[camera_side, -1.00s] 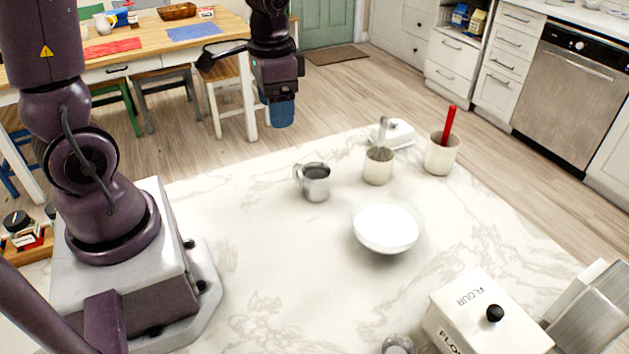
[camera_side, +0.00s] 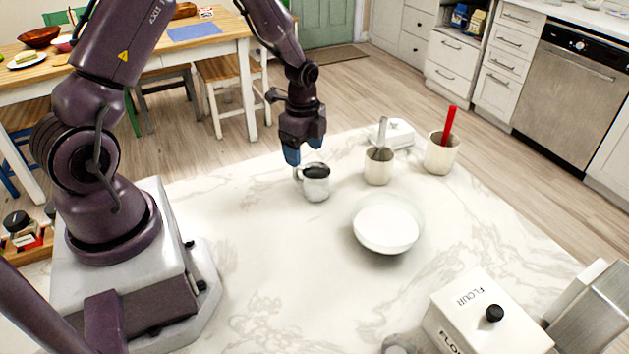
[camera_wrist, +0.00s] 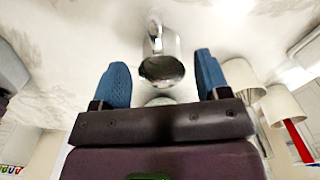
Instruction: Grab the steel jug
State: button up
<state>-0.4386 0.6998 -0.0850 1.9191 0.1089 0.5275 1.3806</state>
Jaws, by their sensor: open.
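The steel jug (camera_side: 317,187) stands upright on the marble counter, its handle toward the left in the side view. In the wrist view the jug (camera_wrist: 161,66) lies between and beyond the two blue fingertips. My gripper (camera_side: 305,157) is just above and slightly left of the jug's rim, pointing down. In the wrist view my gripper (camera_wrist: 160,80) has its blue fingers wide apart with nothing held between them. I cannot tell if a finger touches the jug.
Right of the jug stand a cream cup with a utensil (camera_side: 379,167), a cup with a red-handled tool (camera_side: 441,155) and a white covered dish (camera_side: 392,134). A white bowl (camera_side: 386,226) sits in front, a flour tin (camera_side: 484,318) nearer. The counter (camera_side: 245,240) is clear at left.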

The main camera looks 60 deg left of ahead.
aim_at(302, 187)
jog(key=f, duration=0.7)
jog(key=shift+s+f, duration=0.3)
jog(key=shift+f, duration=0.1)
jog(key=shift+a, duration=0.1)
grip_shut()
